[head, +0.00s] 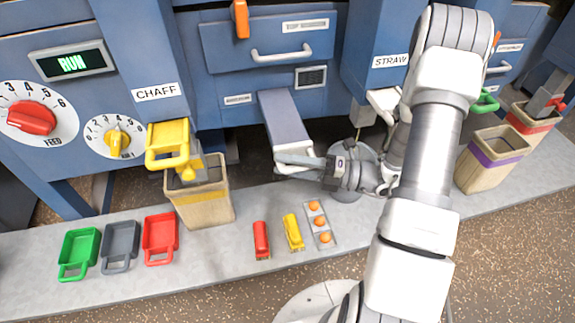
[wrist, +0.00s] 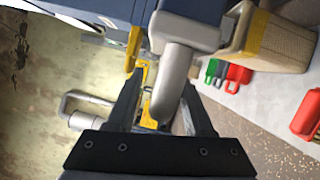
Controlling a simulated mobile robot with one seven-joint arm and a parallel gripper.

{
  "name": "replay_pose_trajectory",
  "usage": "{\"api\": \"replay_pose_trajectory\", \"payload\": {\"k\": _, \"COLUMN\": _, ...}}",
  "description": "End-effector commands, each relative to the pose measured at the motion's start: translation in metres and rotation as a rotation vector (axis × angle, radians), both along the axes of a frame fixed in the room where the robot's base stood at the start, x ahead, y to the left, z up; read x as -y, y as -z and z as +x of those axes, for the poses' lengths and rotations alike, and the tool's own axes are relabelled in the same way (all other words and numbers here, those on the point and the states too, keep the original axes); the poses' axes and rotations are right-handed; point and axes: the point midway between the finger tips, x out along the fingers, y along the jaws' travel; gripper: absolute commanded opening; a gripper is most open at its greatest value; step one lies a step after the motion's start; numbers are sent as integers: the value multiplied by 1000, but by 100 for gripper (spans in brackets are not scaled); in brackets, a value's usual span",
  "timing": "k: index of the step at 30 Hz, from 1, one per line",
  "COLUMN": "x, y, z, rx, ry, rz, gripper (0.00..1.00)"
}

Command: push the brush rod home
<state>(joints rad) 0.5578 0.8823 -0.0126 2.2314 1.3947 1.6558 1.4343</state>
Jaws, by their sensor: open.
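My gripper (head: 281,165) is open at the lower end of the sloped grey chute (head: 286,122) in the head view. In the wrist view its two dark fingers stand apart (wrist: 160,88). A rounded grey piece (wrist: 181,62) reaches down between or in front of them; I cannot tell if they touch it. Beyond them show yellow parts (wrist: 137,56). A bent grey handle (wrist: 78,104) shows left of the fingers. I cannot tell for sure which of these, if any, is the brush rod. Nothing is clearly held.
A yellow-handled drawer (head: 168,147) hangs above a tan bucket (head: 203,208) left of my gripper. Green (head: 79,250), grey (head: 120,242) and red (head: 160,235) scoops, small red and yellow pieces and an egg tray (head: 320,225) lie on the ledge. More buckets (head: 485,165) stand right.

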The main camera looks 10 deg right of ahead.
Motion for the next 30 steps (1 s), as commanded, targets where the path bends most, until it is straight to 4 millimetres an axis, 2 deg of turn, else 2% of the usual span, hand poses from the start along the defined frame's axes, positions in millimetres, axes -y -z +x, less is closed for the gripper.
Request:
{"api": "replay_pose_trajectory", "payload": {"k": 7, "x": -1, "y": 0, "z": 0, "rx": 0, "ry": 0, "rz": 0, "gripper": 52}}
{"api": "replay_pose_trajectory", "payload": {"k": 15, "x": 0, "y": -1, "z": 0, "rx": 1, "ry": 0, "rz": 2, "gripper": 4}}
{"api": "replay_pose_trajectory", "payload": {"k": 16, "x": 0, "y": -1, "z": 0, "rx": 1, "ry": 0, "rz": 2, "gripper": 0}}
{"api": "replay_pose_trajectory", "payload": {"k": 30, "x": 0, "y": -3, "z": 0, "rx": 5, "ry": -1, "rz": 5, "gripper": 0}}
